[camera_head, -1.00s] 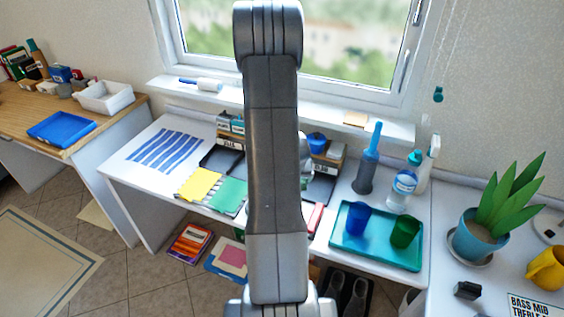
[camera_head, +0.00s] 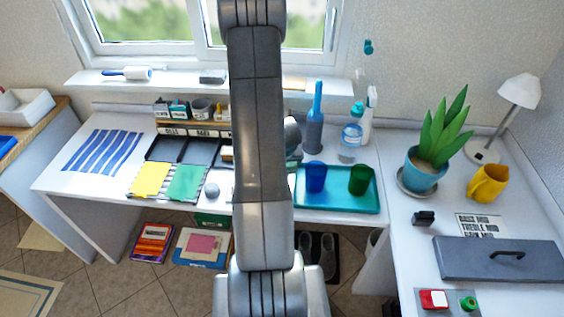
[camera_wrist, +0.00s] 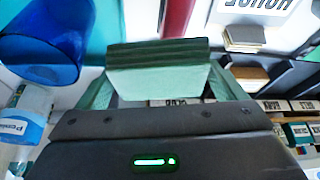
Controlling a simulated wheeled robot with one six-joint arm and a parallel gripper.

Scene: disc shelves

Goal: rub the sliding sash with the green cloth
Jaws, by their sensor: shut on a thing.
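The window stands at the back, and its white frame (camera_head: 204,25) and two panes show in the head view. I cannot tell for sure which pane is the sliding sash. My own arm covers part of the window's right side. The green cloth (camera_wrist: 158,78) shows in the wrist view as a folded, thick pad with a darker ribbed edge. My gripper (camera_wrist: 157,100) is shut on it, over the desk. In the head view my gripper and the cloth are hidden behind my arm.
The sill (camera_head: 95,80) holds a lint roller (camera_head: 128,73) and a dark block (camera_head: 212,77). A plant (camera_head: 440,130) stands right.

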